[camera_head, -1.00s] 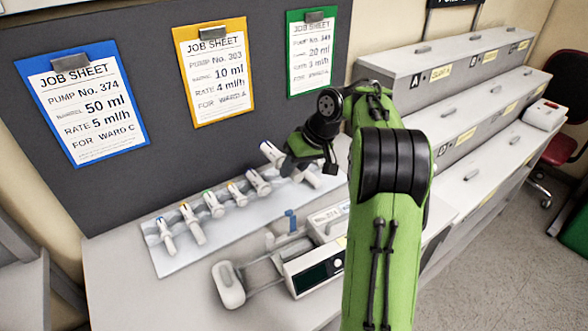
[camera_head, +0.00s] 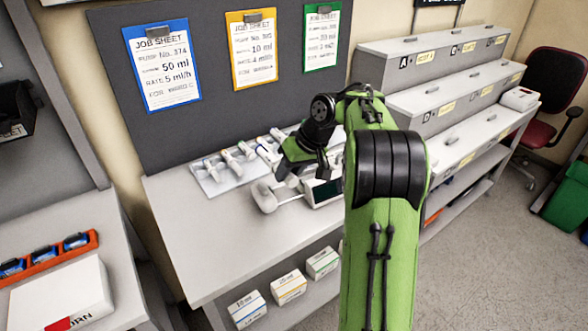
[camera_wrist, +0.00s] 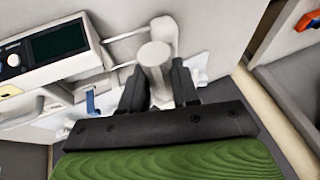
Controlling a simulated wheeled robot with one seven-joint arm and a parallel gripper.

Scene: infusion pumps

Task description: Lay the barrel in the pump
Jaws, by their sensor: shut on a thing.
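My gripper (camera_head: 300,170) is above the white pump (camera_head: 325,190), near its left end in the head view. In the wrist view my gripper (camera_wrist: 158,92) is shut on a pale barrel (camera_wrist: 155,58), whose round end shows between the fingers. The pump's dark screen, dial and body (camera_wrist: 50,58) are at upper left there. Its drive block (camera_head: 264,198) sticks out to the left on thin rods in the head view. The barrel is mostly hidden by my gripper in the head view. I cannot tell whether it touches the pump.
A pale rack (camera_head: 207,180) with several syringes lies behind the pump. Three job sheets hang on the dark board (camera_head: 215,110). Grey drawer units (camera_head: 435,95) stand at the right. The bench front (camera_head: 205,235) is clear. Small boxes (camera_head: 288,288) stand on the shelf below.

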